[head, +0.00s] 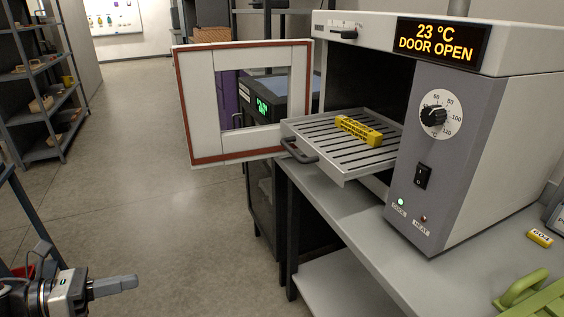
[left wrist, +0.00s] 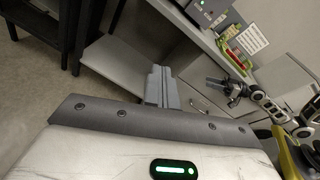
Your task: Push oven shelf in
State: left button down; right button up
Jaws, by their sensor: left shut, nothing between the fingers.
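The oven shelf (head: 323,163), a slatted grey tray with a dark handle (head: 298,150) at its front, sticks out of the open oven (head: 450,150) in the head view. A yellow lattice specimen (head: 358,130) lies on it. The oven door (head: 250,100), white with a red-brown seal, stands swung open to the left. My left gripper (head: 132,283) is shut and empty at the lower left, well apart from the shelf; its fingers also show in the left wrist view (left wrist: 161,88). My right gripper (left wrist: 230,92) shows small in the left wrist view, its jaws unclear.
The oven stands on a grey bench (head: 345,225); its display reads 23 °C, DOOR OPEN. A yellow tag (head: 540,237) and a green tray (head: 540,300) lie at the bench's right. A dark cabinet (head: 265,190) is behind the door. Shelving (head: 40,90) stands far left. The floor between is clear.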

jog(key=shift+s+d+f+h, duration=0.1)
jog(key=shift+d+f+h, duration=0.05)
jog(key=shift+f, duration=0.35)
jog(key=shift+d+f+h, duration=0.15)
jog(key=shift+f, duration=0.35)
jog(key=shift+s+d+f+n+g, duration=0.1)
jog(key=shift+d+f+n+g, duration=0.15)
jog(key=shift+f, duration=0.25)
jog(key=shift+c, duration=1.4)
pick_arm(q)
jog(key=s+d+f+m+t+y, duration=0.1)
jog(key=s+d+f+m+y, duration=0.4)
jog(key=m, duration=1.1)
jog(key=s+d+f+m+y, duration=0.5)
jog(key=d+f+m, duration=0.5)
jog(key=m, duration=0.5)
jog(key=shift+s+d+f+m+t, duration=0.2)
jog(key=shift+s+d+m+t, duration=0.2)
jog(key=shift+d, duration=0.65)
pick_arm(e)
jog(key=shift+d+f, duration=0.1)
jog(key=shift+f, duration=0.35)
jog(key=shift+s, duration=0.1)
